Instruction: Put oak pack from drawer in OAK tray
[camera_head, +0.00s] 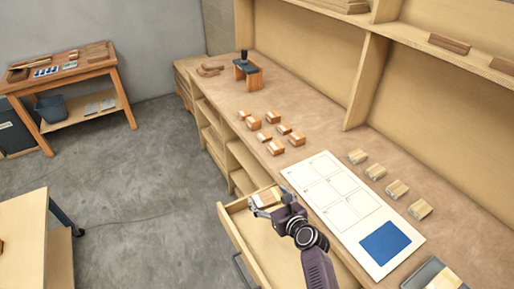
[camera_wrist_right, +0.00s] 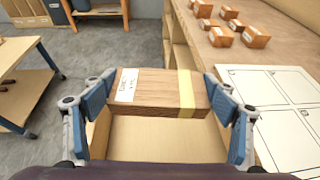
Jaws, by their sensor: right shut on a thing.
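My right gripper (camera_head: 267,206) is shut on a wooden pack (camera_wrist_right: 150,88) and holds it over the open drawer (camera_head: 233,232). The pack is a brown block with a white label and a pale yellow band; the label's writing is too small to read surely. In the right wrist view, the fingers (camera_wrist_right: 160,108) press on its two short ends. The drawer's pale floor below shows bare. A grey tray (camera_head: 410,282) stands at the lower right, cut by the picture's edge, with a light block in it. No OAK mark is readable on it. My left gripper is out of view.
A white sheet (camera_head: 313,172) with outlined boxes and a blue square lies on the bench (camera_head: 222,101). Several reddish packs (camera_head: 265,136) stand behind the drawer, several pale packs (camera_head: 376,172) right of the sheet. A dark-topped wooden stand (camera_head: 247,75) is farther back.

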